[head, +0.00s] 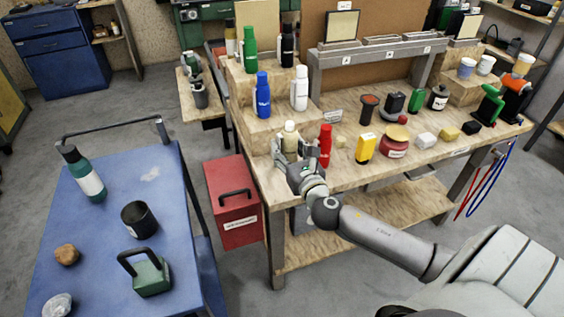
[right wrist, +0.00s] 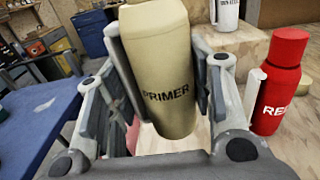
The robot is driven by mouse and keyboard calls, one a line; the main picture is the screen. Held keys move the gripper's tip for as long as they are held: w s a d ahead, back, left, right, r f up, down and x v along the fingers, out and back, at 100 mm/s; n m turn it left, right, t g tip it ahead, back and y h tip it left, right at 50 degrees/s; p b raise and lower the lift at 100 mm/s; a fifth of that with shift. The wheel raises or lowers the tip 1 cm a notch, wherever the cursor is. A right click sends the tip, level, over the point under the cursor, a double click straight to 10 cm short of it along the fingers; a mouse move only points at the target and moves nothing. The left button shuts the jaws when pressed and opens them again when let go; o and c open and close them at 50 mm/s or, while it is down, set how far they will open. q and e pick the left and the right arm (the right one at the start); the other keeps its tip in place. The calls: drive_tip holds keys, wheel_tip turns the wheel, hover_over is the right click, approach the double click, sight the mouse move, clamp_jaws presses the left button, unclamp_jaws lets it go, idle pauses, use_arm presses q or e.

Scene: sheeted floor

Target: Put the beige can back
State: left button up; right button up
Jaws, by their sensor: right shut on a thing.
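The beige can (head: 290,138) is at the left front part of the wooden workbench (head: 345,180). In the right wrist view the beige can (right wrist: 165,75) carries the word PRIMER and fills the space between the fingers. My right gripper (head: 290,155) is shut on it, with a finger on each side; the gripper also shows in the right wrist view (right wrist: 168,85). The can looks close to upright. Whether its base touches the bench cannot be told. My left gripper is not in view.
A red bottle (head: 325,146) stands just right of the can. Blue (head: 263,95) and white (head: 300,88) bottles stand on the wooden step behind. A yellow bottle (head: 365,148) is farther right. A blue cart (head: 115,230) with several objects and a red box (head: 234,200) are at left.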

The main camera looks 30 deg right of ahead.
drive_tip(key=w+f, duration=0.1)
drive_tip(key=f, duration=0.1)
drive_tip(key=w+d+f+b, duration=0.1)
drive_tip(key=w+f, duration=0.2)
drive_tip(key=shift+w+d+f, duration=0.1)
drive_tip(key=shift+d+f, duration=0.05)
drive_tip(key=shift+f, duration=0.2)
drive_tip(key=shift+w+f+b, duration=0.1)
drive_tip(key=shift+f+b, duration=0.55)
drive_tip(key=shift+f, duration=0.9)
drive_tip(key=shift+f, duration=0.15)
drive_tip(key=o, duration=0.6)
drive_tip(key=shift+o, duration=0.3)
